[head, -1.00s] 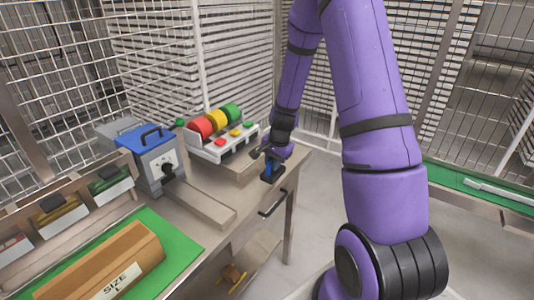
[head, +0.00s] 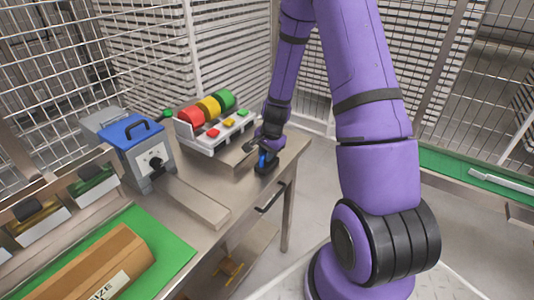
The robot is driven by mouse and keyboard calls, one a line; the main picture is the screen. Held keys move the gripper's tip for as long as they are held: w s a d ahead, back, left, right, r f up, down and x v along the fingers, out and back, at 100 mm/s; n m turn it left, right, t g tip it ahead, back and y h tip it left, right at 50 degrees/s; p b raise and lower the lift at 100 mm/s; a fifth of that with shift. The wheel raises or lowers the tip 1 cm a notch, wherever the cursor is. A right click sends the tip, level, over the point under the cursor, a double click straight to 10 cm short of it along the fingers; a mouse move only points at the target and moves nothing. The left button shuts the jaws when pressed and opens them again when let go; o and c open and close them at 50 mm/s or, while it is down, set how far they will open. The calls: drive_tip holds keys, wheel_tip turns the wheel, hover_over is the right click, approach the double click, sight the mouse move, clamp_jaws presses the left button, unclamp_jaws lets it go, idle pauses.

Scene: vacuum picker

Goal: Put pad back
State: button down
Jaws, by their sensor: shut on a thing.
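My gripper (head: 268,147) is at the far right corner of the steel bench (head: 225,180). It is shut on a small blue piece (head: 263,158). A dark block (head: 266,168) sits directly under the blue piece, at the bench's front edge. I cannot tell whether the blue piece is the pad, or whether it is seated in the block or only touching it. The fingertips are small and partly hidden by the wrist.
A white rack (head: 215,138) with red, yellow and green discs stands just left of my gripper. A grey box with a blue lid (head: 130,131) is farther left. A cardboard carton (head: 95,268) lies on a green mat (head: 165,245) nearest. Wire mesh closes the back.

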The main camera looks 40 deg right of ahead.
drive_tip(key=shift+f, duration=0.15)
drive_tip(key=c, duration=1.1)
unclamp_jaws()
drive_tip(key=shift+o, duration=0.2)
wheel_tip(320, 180, up, 12)
drive_tip(key=s, duration=0.2)
wheel_tip(320, 180, up, 17)
drive_tip(key=n+t, duration=0.2)
drive_tip(key=n, duration=0.5)
hover_over(272, 164)
drive_tip(key=s+a, duration=0.8)
drive_tip(key=a, duration=0.1)
drive_tip(key=s+a+r+n, duration=0.2)
drive_tip(key=s+r+n, duration=0.1)
drive_tip(key=s, duration=0.5)
drive_tip(key=s+a+r+n+t, duration=0.1)
drive_tip(key=s+r+n, duration=0.3)
drive_tip(key=s, duration=0.4)
drive_tip(key=shift+s+a+r+h, duration=0.2)
drive_tip(key=shift+a+r+h, duration=0.2)
drive_tip(key=shift+a+r, duration=0.4)
drive_tip(key=shift+a+f, duration=0.1)
